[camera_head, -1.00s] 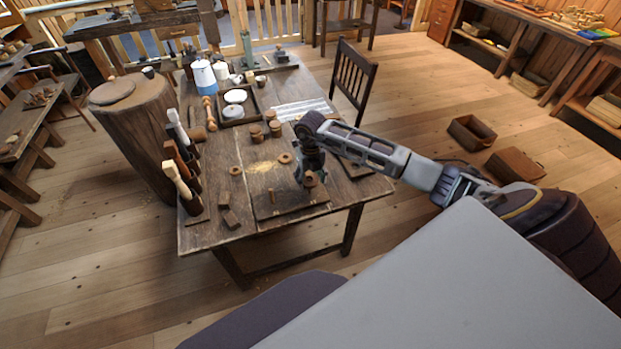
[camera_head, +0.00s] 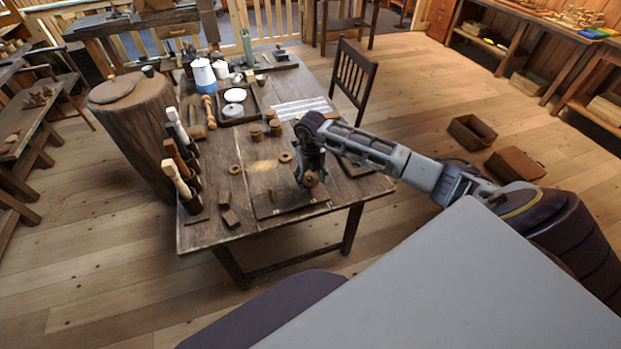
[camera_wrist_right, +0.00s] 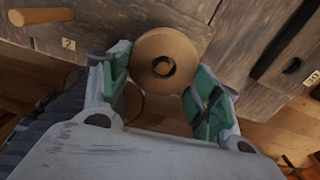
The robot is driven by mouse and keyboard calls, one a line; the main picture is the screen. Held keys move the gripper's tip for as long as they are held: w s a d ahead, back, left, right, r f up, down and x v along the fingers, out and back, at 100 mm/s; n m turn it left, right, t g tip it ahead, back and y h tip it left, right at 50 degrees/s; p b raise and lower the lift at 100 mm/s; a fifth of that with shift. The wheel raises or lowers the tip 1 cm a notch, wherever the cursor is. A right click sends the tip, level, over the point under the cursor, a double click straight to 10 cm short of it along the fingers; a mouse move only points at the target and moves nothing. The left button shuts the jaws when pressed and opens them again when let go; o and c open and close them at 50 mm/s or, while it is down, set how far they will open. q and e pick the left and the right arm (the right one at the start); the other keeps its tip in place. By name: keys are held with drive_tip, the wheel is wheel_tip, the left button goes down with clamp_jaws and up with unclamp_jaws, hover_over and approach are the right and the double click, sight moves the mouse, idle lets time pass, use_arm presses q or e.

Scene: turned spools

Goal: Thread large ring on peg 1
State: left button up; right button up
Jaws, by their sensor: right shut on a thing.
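The large ring (camera_wrist_right: 163,62) is a round wooden piece with a central hole. My right gripper (camera_wrist_right: 162,76) is shut on it, with one green-padded finger at each side. In the head view the ring (camera_head: 310,180) shows at the tips of my right gripper (camera_head: 308,176), above the right part of the peg board (camera_head: 288,208). A brown spot shows inside the ring's dark hole; I cannot tell whether it is the top of peg 1 or the board. Another upright peg (camera_wrist_right: 40,16), beside a small number tag, stands to the left; it also shows in the head view (camera_head: 271,194). My left gripper is out of view.
A tool rack (camera_head: 184,180) stands at the table's left edge, and a tray with white dishes (camera_head: 236,106) is farther back. The table's front edge is close to the board.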

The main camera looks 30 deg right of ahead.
drive_tip(key=shift+f, duration=0.35)
idle(0.5)
drive_tip(key=o, duration=1)
drive_tip(key=shift+o, duration=0.2)
drive_tip(key=o, duration=0.3)
drive_tip(key=shift+r, duration=0.1)
wheel_tip(320, 180, up, 10)
drive_tip(key=p, duration=0.5)
drive_tip(key=shift+p, duration=0.35)
idle(0.3)
idle(0.5)
